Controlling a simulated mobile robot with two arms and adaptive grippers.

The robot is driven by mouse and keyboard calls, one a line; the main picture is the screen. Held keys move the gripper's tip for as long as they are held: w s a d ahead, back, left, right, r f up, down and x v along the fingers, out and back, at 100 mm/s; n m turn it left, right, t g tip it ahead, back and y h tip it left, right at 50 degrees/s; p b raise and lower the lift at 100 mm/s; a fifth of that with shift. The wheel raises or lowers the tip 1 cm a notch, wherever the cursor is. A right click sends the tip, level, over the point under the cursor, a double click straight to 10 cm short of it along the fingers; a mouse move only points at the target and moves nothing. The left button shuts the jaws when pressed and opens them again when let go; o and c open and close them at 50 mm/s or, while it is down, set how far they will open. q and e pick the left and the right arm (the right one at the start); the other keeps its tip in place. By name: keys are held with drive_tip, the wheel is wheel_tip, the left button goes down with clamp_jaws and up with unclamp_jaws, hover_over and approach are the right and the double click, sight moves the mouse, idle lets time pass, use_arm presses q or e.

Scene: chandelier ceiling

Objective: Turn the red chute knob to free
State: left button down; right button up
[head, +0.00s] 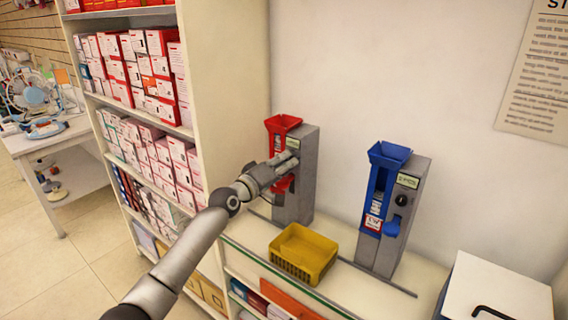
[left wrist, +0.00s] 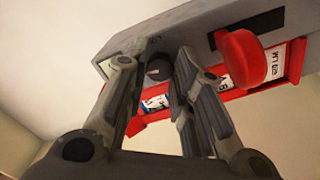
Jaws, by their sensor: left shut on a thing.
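The red chute (head: 281,125) stands on the counter, a red hopper on a grey body. The red spout (left wrist: 240,60) is close beside the fingers. My right gripper is not in view.
A blue chute (head: 382,190) with its own dark knob (head: 401,200) stands to the right. A yellow basket (head: 303,252) sits in front of the red chute. Shelves of boxes (head: 140,70) rise at left. A white box (head: 497,290) stands at the lower right.

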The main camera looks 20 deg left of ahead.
use_arm(q)
drive_tip(key=shift+n, duration=1.1)
drive_tip(key=c, duration=1.3)
unclamp_jaws()
drive_tip(key=shift+o, duration=0.2)
drive_tip(key=shift+s, duration=0.1)
drive_tip(key=v, duration=1.2)
